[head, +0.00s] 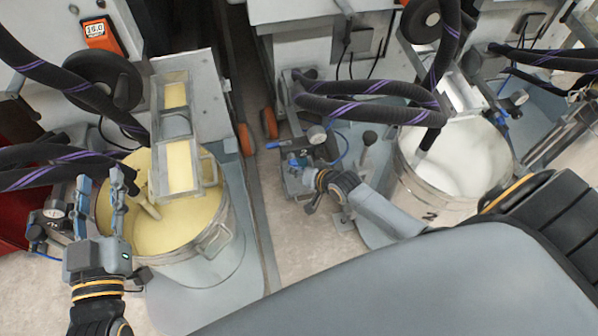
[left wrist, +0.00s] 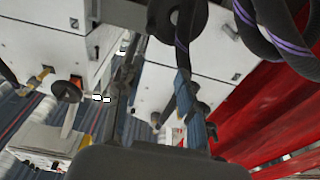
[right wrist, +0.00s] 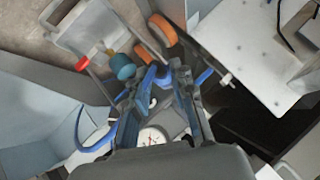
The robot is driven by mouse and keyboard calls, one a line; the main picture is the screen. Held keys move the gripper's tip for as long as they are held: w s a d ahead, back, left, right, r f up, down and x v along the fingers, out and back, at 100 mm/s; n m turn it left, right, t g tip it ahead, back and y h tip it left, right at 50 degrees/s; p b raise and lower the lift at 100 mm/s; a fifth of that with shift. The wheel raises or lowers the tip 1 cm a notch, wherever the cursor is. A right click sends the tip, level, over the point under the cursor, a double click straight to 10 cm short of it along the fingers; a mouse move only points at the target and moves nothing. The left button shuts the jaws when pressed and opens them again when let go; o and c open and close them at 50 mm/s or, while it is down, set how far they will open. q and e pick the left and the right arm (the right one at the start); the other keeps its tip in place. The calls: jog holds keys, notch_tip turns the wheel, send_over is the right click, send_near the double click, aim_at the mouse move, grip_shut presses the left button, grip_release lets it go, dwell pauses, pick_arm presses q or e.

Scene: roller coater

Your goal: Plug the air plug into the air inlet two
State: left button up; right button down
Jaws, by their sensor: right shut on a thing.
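My right gripper (head: 308,172) is at the pump fittings between the two buckets, partly hidden by its own wrist in the head view. In the right wrist view its fingers (right wrist: 163,78) close on a small blue piece (right wrist: 155,76), which I take as the air plug. A blue hose (right wrist: 86,132) curves beside it. A teal fitting (right wrist: 123,66) and a red-tipped part (right wrist: 82,63) are just beyond the fingertips. I cannot tell which fitting is air inlet two, or whether the plug is seated. My left gripper (head: 100,188) is open and empty beside the yellow bucket.
A bucket of yellow paint (head: 216,240) stands at left and one of white paint (head: 470,188) at right. Thick black hoses (head: 370,105) cross above the pumps. A gauge (right wrist: 153,137) is close under the right fingers. Floor shows between the stations.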

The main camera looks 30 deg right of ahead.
jog(key=shift+w, duration=0.2)
jog(key=c, duration=1)
grip_release()
jog(key=shift+c, duration=0.2)
jog(key=v, duration=1.2)
